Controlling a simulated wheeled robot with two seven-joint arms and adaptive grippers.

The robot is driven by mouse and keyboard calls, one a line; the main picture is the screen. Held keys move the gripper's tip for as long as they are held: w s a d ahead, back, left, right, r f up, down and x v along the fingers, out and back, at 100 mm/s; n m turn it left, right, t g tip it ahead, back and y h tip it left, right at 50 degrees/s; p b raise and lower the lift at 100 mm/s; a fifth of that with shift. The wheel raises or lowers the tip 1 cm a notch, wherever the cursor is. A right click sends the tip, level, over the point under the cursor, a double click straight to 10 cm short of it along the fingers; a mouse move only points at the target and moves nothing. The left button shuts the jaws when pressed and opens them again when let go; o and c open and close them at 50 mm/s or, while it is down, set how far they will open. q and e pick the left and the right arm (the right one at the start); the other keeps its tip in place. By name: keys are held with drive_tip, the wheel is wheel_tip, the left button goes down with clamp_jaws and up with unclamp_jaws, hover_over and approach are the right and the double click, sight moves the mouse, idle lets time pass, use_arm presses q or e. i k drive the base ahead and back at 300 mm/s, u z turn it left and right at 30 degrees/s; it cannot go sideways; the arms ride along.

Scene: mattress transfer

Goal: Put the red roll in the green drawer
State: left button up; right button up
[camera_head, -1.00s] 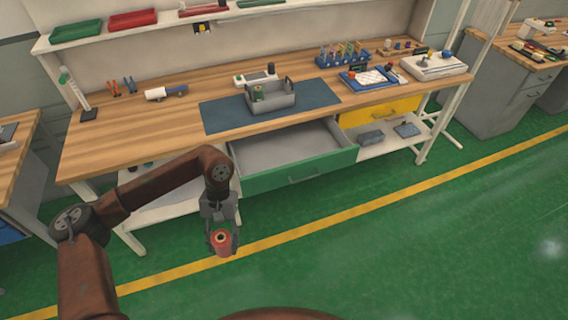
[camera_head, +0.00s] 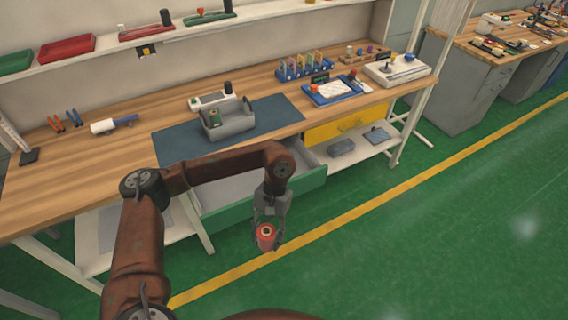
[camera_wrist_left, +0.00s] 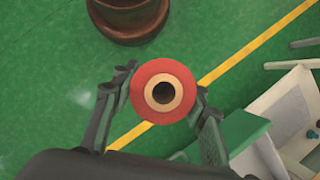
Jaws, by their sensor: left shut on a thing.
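The red roll (camera_head: 266,237) is held in my left gripper (camera_head: 268,232), which points down in front of the bench. In the left wrist view the roll (camera_wrist_left: 163,92) sits between the two fingers of my left gripper (camera_wrist_left: 160,95), its round end and dark core facing the camera. The green drawer (camera_head: 240,209) is pulled out under the bench top. Its grey inside is partly hidden by my left arm. The roll is in front of the drawer's front panel, outside it. In the left wrist view the drawer's green front (camera_wrist_left: 245,132) is at lower right. My right gripper is not in view.
The wooden bench (camera_head: 70,178) carries a blue mat (camera_head: 272,112) with a grey tool caddy (camera_head: 228,122). A shut yellow drawer (camera_head: 345,123) is right of the green one. A white lower shelf (camera_head: 365,150) holds grey items. The green floor in front is clear.

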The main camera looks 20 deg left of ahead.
sight(250, 183)
drive_tip(key=z, duration=0.05)
drive_tip(key=i, duration=1.3)
drive_tip(key=u, duration=0.65)
